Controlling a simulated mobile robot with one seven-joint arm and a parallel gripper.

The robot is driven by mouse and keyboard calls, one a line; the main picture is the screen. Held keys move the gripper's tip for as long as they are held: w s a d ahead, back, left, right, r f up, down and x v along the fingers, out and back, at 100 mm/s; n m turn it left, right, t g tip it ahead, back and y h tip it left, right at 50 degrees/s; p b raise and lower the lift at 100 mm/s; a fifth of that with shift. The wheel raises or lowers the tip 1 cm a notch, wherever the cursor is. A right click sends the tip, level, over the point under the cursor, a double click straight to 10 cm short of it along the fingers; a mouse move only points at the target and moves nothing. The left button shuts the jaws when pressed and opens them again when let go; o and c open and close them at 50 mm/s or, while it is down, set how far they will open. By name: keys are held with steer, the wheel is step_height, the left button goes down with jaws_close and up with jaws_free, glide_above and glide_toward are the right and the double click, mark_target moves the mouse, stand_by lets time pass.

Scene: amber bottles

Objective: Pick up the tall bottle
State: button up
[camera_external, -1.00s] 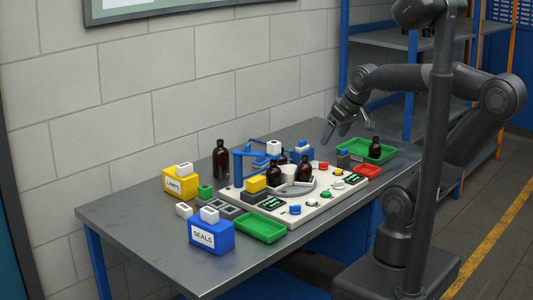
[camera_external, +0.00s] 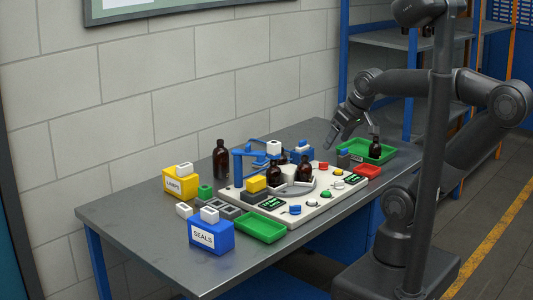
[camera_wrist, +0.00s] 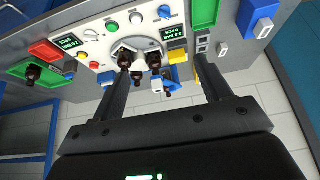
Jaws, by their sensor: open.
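The tall bottle (camera_external: 221,160), dark amber with a dark cap, stands upright at the back left of the table, near the wall. It looks like the tallest of several amber bottles. My gripper (camera_external: 339,139) is open and empty above the right part of the table, well to the right of the tall bottle. In the wrist view my two fingers (camera_wrist: 165,68) are spread apart. Several bottle tops show there between and beside them; I cannot tell which, if any, is the tall bottle.
Two bottles (camera_external: 304,169) stand at the round fixture on the white panel (camera_external: 318,206), with a blue frame (camera_external: 238,165) behind it. Another bottle (camera_external: 375,148) stands in the right green tray (camera_external: 352,143). A yellow bin (camera_external: 181,187) and blue bin (camera_external: 211,236) stand left.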

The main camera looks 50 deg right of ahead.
steer(key=shift+o, duration=0.2)
steer(key=shift+o, duration=0.8)
steer(key=w+r, duration=0.5)
steer(key=w, duration=0.8)
steer(key=n+g+y, duration=0.1)
steer(key=n, duration=0.1)
glide_above(219, 147)
steer(key=s+d, duration=0.2)
steer(key=s, duration=0.1)
step_height(219, 147, down, 15)
steer(key=x, duration=1.1)
